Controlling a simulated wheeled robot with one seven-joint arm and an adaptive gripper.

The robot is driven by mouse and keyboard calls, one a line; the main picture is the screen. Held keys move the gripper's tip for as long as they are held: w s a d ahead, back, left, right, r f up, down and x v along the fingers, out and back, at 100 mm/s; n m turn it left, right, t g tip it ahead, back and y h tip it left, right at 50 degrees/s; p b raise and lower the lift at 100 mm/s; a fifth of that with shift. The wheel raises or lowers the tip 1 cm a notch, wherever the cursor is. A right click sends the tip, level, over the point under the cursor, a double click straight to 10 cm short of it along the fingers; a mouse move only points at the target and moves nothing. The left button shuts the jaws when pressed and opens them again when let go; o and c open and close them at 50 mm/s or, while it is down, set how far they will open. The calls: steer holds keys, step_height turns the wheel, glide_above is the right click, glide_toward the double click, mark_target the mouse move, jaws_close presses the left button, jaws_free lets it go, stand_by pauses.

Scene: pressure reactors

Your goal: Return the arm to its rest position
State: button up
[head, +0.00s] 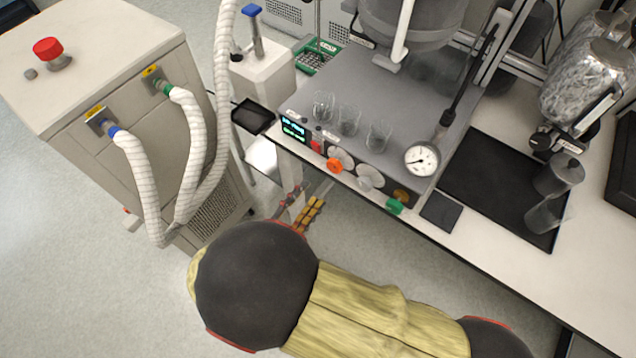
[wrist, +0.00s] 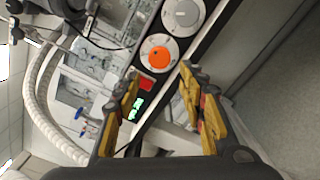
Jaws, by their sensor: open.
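My gripper (wrist: 158,82) is open, with nothing between its yellow and dark fingers in the wrist view. In the head view my gripper (head: 306,208) is in front of the reactor's control panel, just below the bench edge, partly hidden by my arm. My arm reaches across the bottom of the head view. The control panel with its orange knob (head: 334,165), red switch (head: 316,146) and lit display (head: 293,129) stands beyond the fingers. In the wrist view the orange knob (wrist: 159,58) and red switch (wrist: 146,84) show close ahead. Whether the fingers touch the panel cannot be told.
A white cabinet (head: 105,60) with hoses (head: 195,150) stands at left. The bench (head: 500,215) carries the reactor base (head: 350,90), glass beakers (head: 348,120), a gauge (head: 421,158), a black tray (head: 490,180) and jars (head: 560,175). Floor at lower left is clear.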

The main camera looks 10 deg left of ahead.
steer(key=shift+v, duration=1)
